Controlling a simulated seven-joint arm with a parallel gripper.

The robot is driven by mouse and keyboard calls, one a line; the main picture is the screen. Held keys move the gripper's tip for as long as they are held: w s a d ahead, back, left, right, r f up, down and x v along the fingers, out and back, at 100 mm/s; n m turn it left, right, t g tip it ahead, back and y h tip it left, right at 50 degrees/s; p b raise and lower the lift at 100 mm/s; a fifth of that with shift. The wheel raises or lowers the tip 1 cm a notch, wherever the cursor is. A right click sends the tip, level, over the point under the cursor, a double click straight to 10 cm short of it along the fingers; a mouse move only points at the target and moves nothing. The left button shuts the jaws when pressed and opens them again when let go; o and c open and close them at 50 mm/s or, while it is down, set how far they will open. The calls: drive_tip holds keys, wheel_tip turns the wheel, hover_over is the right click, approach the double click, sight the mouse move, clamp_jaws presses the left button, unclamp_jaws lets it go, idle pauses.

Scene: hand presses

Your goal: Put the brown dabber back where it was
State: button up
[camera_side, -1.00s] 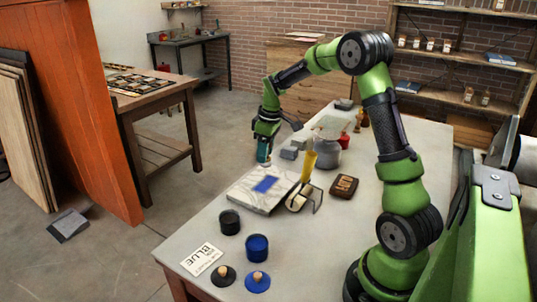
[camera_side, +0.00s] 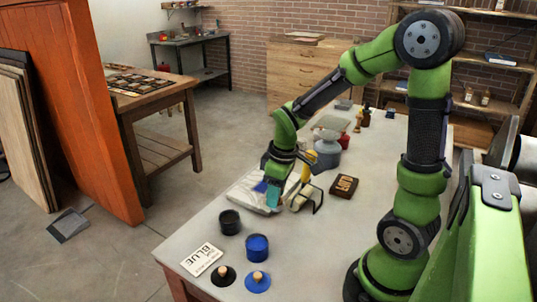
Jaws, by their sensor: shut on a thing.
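My gripper (camera_side: 274,184) is low over the table, shut on a small teal thing (camera_side: 273,197), held roughly upright. The gripper covers its top. The teal thing is in front of the right part of a pale flat slab (camera_side: 245,197) with a blue patch (camera_side: 260,187); I cannot tell whether it touches the slab. No dabber that is clearly brown shows. A small tan-brown upright thing (camera_side: 358,121) stands at the back of the table, too small to identify.
A metal stand (camera_side: 317,200) with a yellow thing (camera_side: 307,165) is close right of my gripper. A brown block (camera_side: 343,186), grey scale (camera_side: 327,152), black pot (camera_side: 229,222), blue pot (camera_side: 257,247), two knobbed lids (camera_side: 257,281) and a BLUE card (camera_side: 201,259) are around. The table's front right is clear.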

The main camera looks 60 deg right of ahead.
drive_tip(key=shift+w+f, duration=0.1)
drive_tip(key=shift+f, duration=3.45)
drive_tip(key=shift+f, duration=0.15)
drive_tip(key=o, duration=1.1)
drive_tip(key=shift+c, duration=0.2)
drive_tip(key=r, duration=0.4)
drive_tip(key=s+r, duration=0.1)
drive_tip(key=r, duration=0.6)
drive_tip(key=shift+s+d+r, duration=0.15)
drive_tip(key=shift+s+r, duration=0.1)
drive_tip(key=shift+r, duration=0.15)
drive_tip(key=s+a+r+m+t+y, duration=0.1)
drive_tip(key=s+a+r+m+t, duration=0.4)
drive_tip(key=a+r, duration=0.5)
drive_tip(key=shift+s+m+t+y, duration=0.3)
drive_tip(key=shift+s+m+t, duration=0.1)
drive_tip(key=shift+m, duration=0.2)
